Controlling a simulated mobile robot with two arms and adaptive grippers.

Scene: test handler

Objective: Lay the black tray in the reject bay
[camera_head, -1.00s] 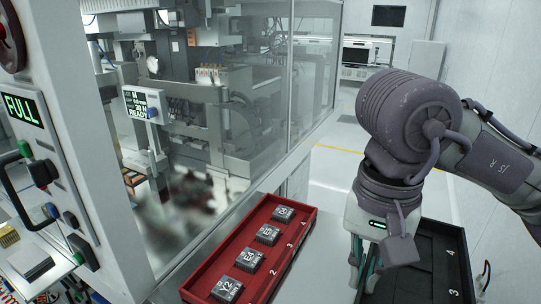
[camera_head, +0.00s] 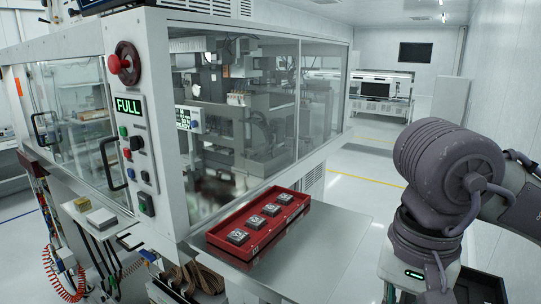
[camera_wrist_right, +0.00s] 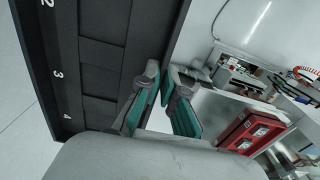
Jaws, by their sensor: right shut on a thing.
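My right gripper (camera_wrist_right: 162,80) is shut on the side wall of the black tray (camera_wrist_right: 98,58), which fills the left of the right wrist view. The compartments I see in the tray look empty, and its rim carries the numbers 2, 3 and 4. In the head view my right gripper (camera_head: 390,291) is at the bottom edge, its fingertips cut off. Only a sliver of the black tray (camera_head: 482,284) shows behind the wrist there. I cannot tell which place is the reject bay. My left gripper is not in view.
A red tray (camera_head: 245,260) with several square chips lies on a pale shelf (camera_head: 335,255) beside the glass-walled machine (camera_head: 265,100). The shelf is bare right of it. The machine's panel (camera_head: 130,105) reads FULL. Floor is open behind my right arm.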

